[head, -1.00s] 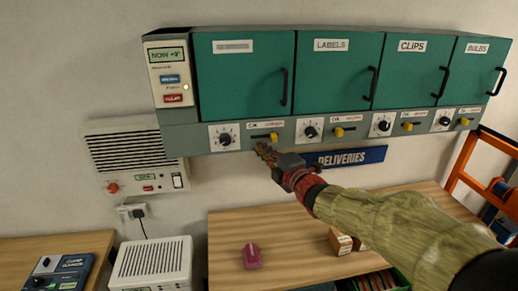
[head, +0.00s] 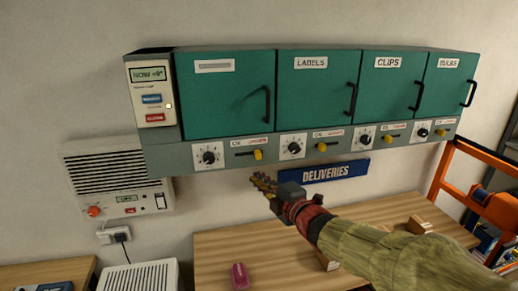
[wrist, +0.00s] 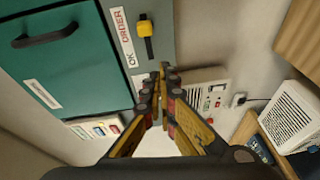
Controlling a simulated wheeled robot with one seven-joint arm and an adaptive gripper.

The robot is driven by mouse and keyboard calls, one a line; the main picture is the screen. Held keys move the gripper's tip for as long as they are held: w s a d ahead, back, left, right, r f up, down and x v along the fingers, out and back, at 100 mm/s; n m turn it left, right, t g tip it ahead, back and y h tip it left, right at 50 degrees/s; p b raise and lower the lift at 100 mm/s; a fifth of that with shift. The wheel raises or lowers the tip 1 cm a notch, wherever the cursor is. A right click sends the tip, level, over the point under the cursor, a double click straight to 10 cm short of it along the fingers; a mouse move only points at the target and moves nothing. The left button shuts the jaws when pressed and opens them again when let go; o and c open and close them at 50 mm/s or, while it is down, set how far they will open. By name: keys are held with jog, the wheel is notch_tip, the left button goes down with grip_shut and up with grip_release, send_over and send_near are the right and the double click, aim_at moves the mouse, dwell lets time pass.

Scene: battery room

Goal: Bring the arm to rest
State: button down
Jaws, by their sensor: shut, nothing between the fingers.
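My gripper (head: 262,184) is shut and empty. In the head view it hangs in front of the wall, just below the left part of the teal cabinet's lower strip, left of the blue DELIVERIES sign (head: 337,171). My arm reaches up to it from the lower right. In the wrist view the fingers of my gripper (wrist: 164,72) meet near the middle. A yellow slider knob (wrist: 149,28) shows just beyond the fingertips there, apart from them; it also shows in the head view (head: 258,155).
The teal cabinet (head: 225,95) with its doors spans the wall above. A white vented unit (head: 115,175) with a plug below it is on the wall at left. A wooden table (head: 215,245) below holds a pink object (head: 240,276). An orange frame (head: 470,190) stands at right.

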jog(key=s+d+f+m+g+h+b, duration=0.1)
jog(key=s+d+f+m+g+h, duration=0.1)
jog(key=s+d+f+m+h, duration=0.4)
jog(key=s+d+f+m+g+h, duration=0.3)
jog(key=d+f+m, duration=0.4)
jog(key=d+f, duration=0.15)
jog(key=s+d+f+m+g+b, duration=0.2)
jog(key=s+f+m+b, duration=0.1)
jog(key=s, duration=1)
jog(key=s+d+f+m+g+b, duration=0.2)
jog(key=s+m+b, duration=0.4)
jog(key=s, duration=0.8)
jog(key=shift+d+f+m, duration=0.45)
jog(key=shift+f+m, duration=0.1)
jog(key=shift+m, duration=0.05)
